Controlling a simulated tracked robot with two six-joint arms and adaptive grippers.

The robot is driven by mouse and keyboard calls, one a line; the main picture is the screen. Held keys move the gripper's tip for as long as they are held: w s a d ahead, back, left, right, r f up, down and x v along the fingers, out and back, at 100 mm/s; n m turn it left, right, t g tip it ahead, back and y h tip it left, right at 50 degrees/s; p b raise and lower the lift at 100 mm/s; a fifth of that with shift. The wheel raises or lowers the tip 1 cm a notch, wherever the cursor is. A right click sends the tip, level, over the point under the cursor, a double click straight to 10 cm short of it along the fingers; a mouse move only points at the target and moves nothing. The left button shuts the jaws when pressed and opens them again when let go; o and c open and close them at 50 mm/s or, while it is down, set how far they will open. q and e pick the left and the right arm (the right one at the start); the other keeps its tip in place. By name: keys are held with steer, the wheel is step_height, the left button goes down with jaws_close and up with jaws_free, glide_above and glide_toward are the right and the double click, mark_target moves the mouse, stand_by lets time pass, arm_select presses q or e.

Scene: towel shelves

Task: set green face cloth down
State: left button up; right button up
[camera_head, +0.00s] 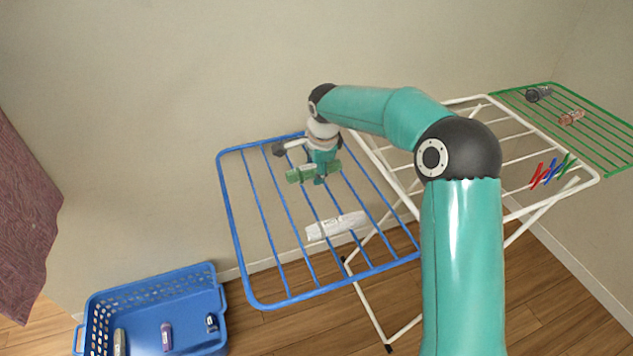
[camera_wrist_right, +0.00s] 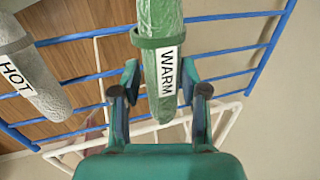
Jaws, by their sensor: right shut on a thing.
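The green face cloth (camera_head: 300,174) is a rolled cloth with a band; in the right wrist view the green roll (camera_wrist_right: 161,84) carries a white label reading WARM. My right gripper (camera_head: 320,172) is at the cloth over the blue rack wing. In the right wrist view my right gripper's fingers (camera_wrist_right: 160,95) stand on both sides of the roll, shut on it. Whether the cloth touches the bars I cannot tell. My left gripper is not in view.
A white roll (camera_head: 335,225) lies on the blue rack wing (camera_head: 240,225); its label reads HOT in the wrist view (camera_wrist_right: 28,68). A white drying rack (camera_head: 480,101) with coloured pegs (camera_head: 552,170) and a green wing (camera_head: 590,104) stands right. A blue basket (camera_head: 150,283) sits lower left.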

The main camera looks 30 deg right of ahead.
mark_target(316, 192)
steer(key=shift+f, duration=2.25)
steer(key=shift+f, duration=0.15)
steer(key=o, duration=1.2)
steer(key=shift+c, duration=0.2)
steer(key=v, duration=1.2)
steer(key=shift+b, duration=0.3)
